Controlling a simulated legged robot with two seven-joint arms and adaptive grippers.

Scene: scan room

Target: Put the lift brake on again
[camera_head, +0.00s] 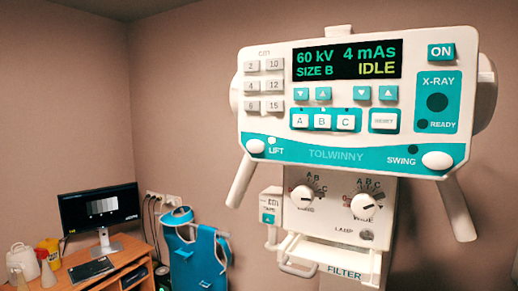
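The X-ray head's white and teal control panel (350,154) fills the upper right of the head view. At its lower left is a round white knob (255,146) beside the word LIFT. A small pale lamp (272,141) sits just above that word. At the lower right a similar white knob (437,160) is beside the word SWING, with a dark lamp (422,149) above it. The display (346,62) reads 60 kV, 4 mAs, SIZE B, IDLE. Neither of my grippers is in view.
White handles slant down at the panel's left (240,181) and right (458,209). Below are two dials (365,203) and a FILTER slot (344,272). At left stand a desk (140,254) with a monitor (100,207) and a blue apron (194,255).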

